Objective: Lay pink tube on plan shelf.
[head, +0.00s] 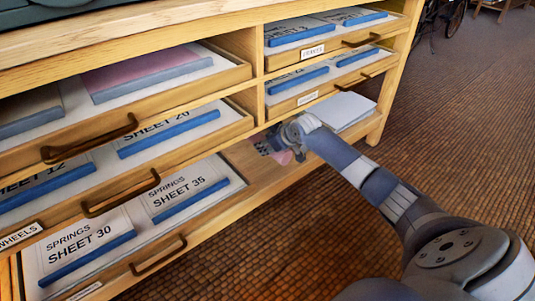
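My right arm reaches in from the lower right. Its gripper (290,148) is at the open lower shelf (259,175) of the wooden cabinet, right of the bottom drawer. A small pink patch (283,157) shows right at the fingers; it may be part of the pink tube, but its shape is mostly hidden. I cannot tell whether the fingers are closed on it or whether it touches the shelf. My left gripper is not in view.
Drawers with blue-edged sheets (192,199) stand partly open at left. A white paper stack (345,110) lies on the shelf right of the gripper. A small dark patterned item (263,147) lies beside the gripper. Brown woven floor (450,130) is clear at right.

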